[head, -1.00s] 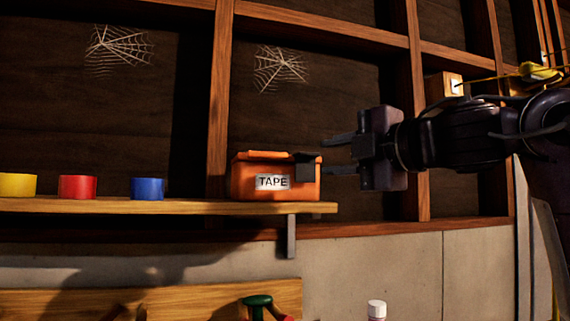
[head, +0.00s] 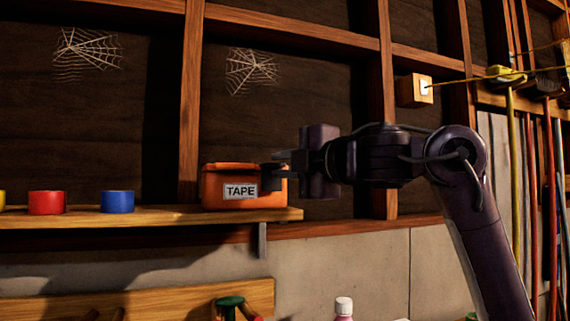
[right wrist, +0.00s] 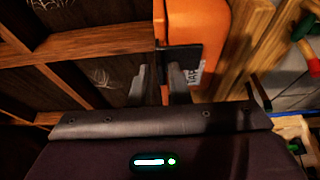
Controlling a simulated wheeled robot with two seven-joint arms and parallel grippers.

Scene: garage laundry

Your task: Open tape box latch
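The orange tape box (head: 215,188) with a white TAPE label sits on the wooden shelf, and its lid looks shut. Its black latch (head: 267,180) is at the box's right end. My right gripper (head: 282,162) comes in from the right, with its fingertips at the latch and partly overlapping it. In the right wrist view, the gripper (right wrist: 160,82) shows two fingers with a gap between them, just in front of the black latch (right wrist: 178,54) on the orange box (right wrist: 200,22). Whether a finger touches the latch is unclear. My left gripper is out of view.
Blue (head: 117,201) and red (head: 47,202) tape rolls stand left of the box on the shelf (head: 160,215), with a yellow one at the picture's edge. Wooden studs and a dark back wall are behind. A white-capped bottle (head: 344,306) stands below.

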